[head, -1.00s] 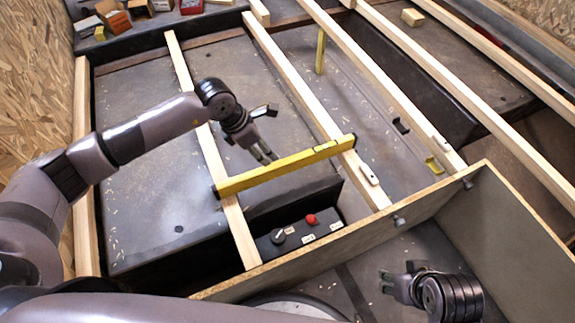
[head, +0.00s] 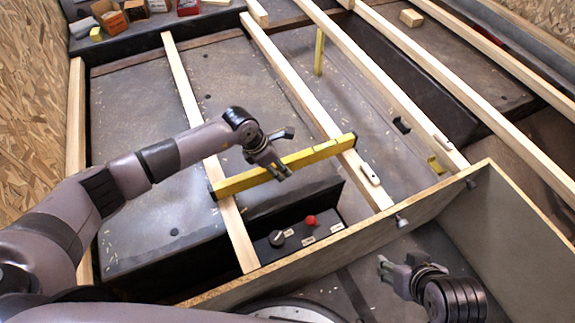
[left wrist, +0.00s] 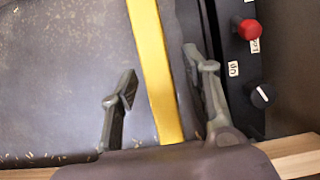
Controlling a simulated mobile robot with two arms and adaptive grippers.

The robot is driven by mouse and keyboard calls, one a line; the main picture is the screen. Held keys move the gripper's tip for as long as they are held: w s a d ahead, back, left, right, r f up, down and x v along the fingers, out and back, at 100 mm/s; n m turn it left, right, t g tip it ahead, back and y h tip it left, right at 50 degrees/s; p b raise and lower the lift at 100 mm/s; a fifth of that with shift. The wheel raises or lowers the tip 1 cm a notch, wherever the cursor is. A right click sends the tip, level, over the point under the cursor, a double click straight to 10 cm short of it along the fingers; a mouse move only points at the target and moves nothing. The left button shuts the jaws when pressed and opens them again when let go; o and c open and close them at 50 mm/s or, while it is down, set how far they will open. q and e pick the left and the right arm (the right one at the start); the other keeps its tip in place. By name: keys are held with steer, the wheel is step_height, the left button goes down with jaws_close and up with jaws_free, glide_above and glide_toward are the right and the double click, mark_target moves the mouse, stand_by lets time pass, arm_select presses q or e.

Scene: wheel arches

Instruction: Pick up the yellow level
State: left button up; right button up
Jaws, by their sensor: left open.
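The yellow level (head: 318,153) lies across two wooden beams, its near-left end on one and its right end on the other. My left gripper (head: 283,154) is at the middle of the level in the head view. In the left wrist view the yellow level (left wrist: 150,65) runs between the two spread fingers of my left gripper (left wrist: 160,92), with a gap on both sides. The left gripper is open and holds nothing. My right gripper (head: 384,270) is at the lower right, apart from the level, with no object seen in it.
Wooden beams (head: 190,100) run lengthwise over the dark floor. A black control box (head: 300,236) with a red button and a dial sits below the level. A plywood partition (head: 330,243) stands in front. Small boxes (head: 110,15) sit at the back left.

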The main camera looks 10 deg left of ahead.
arm_select(q)
steer(key=shift+c, duration=0.5)
jaws_close()
stand_by(0.3)
